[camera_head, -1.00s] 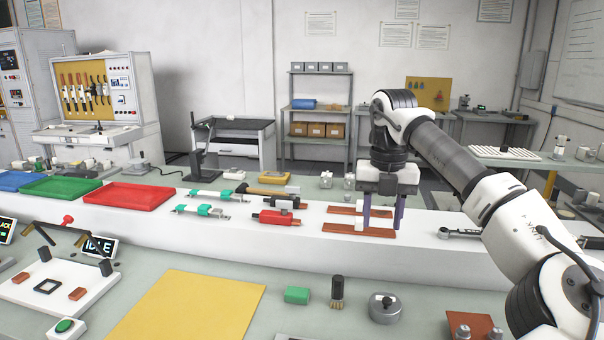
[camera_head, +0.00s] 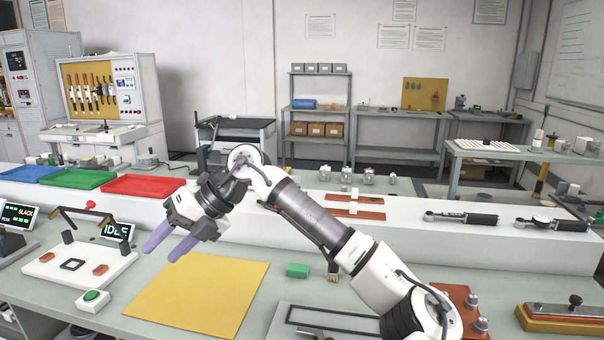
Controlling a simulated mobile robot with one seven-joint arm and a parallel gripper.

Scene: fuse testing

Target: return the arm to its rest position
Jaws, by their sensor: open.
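My gripper (camera_head: 165,247) is open and empty, with its two purple fingers spread. It points down and to the left, in front of the white raised shelf and above the area between the yellow mat (camera_head: 200,300) and the white fixture board (camera_head: 115,262). My arm reaches in from the lower right and hides part of the shelf, including the place where the tools with green and red parts lay.
Red tray (camera_head: 150,185), green tray (camera_head: 75,179) and blue tray (camera_head: 30,173) sit on the raised shelf (camera_head: 400,230). Brown bars (camera_head: 357,214) and torque wrenches (camera_head: 460,217) lie farther right.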

